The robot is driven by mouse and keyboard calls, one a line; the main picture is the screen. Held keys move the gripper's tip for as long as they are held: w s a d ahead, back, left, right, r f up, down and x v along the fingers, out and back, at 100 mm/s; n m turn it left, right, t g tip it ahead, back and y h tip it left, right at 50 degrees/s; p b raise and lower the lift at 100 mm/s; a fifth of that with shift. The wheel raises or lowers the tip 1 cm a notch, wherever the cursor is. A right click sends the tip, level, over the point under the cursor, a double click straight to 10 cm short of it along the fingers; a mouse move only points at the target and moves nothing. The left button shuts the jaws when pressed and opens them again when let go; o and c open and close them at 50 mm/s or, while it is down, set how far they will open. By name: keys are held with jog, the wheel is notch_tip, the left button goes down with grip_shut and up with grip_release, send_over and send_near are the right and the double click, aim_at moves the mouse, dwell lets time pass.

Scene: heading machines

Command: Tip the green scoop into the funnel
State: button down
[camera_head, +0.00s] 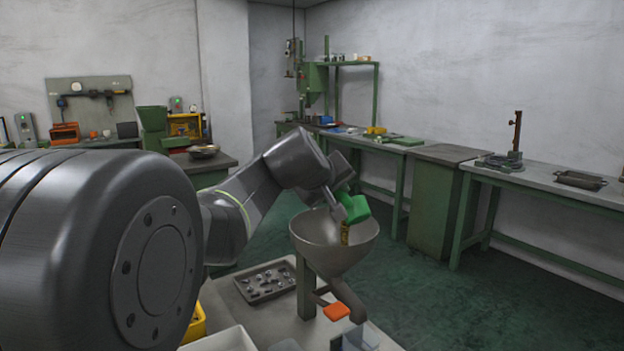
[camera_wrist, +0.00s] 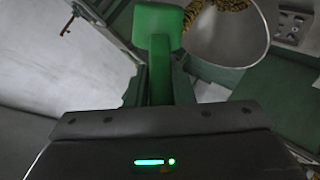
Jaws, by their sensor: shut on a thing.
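The green scoop (camera_head: 356,208) is held over the grey funnel (camera_head: 318,232) and is tilted. A yellow-brown stream of small pieces (camera_head: 345,234) shows between the scoop and the funnel's bowl. My gripper (camera_head: 339,197) is above the funnel's rim, shut on the scoop's handle. In the wrist view the scoop (camera_wrist: 158,28) stands out ahead of the fingers, with its handle between them. The funnel (camera_wrist: 228,45) is to its right there, and the yellow-brown pieces (camera_wrist: 203,14) show beside the scoop and over the funnel. The inside of the scoop is hidden.
The funnel's green post (camera_head: 306,287) stands on a light table with a dark tray of small parts (camera_head: 265,281) to its left. An orange piece (camera_head: 336,311) is by the spout. A yellow bin (camera_head: 196,325) and a white tray (camera_head: 225,341) are at the near left.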

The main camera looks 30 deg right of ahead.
jog(key=shift+w+f+n+g+y+p, duration=0.2)
jog(key=shift+w+n+g+p, duration=0.6)
jog(key=shift+p, duration=1.2)
jog(key=shift+w+f+n+g+y+p, duration=0.1)
jog(key=shift+w+f+n+g+p, duration=0.15)
jog(key=shift+w+g+p, duration=1.35)
jog(key=shift+w+f+n+g+y+p, duration=0.1)
jog(key=shift+w+f+n+g+p, duration=0.3)
jog(key=shift+p, duration=2)
jog(key=shift+r, duration=0.1)
jog(key=shift+w, duration=0.1)
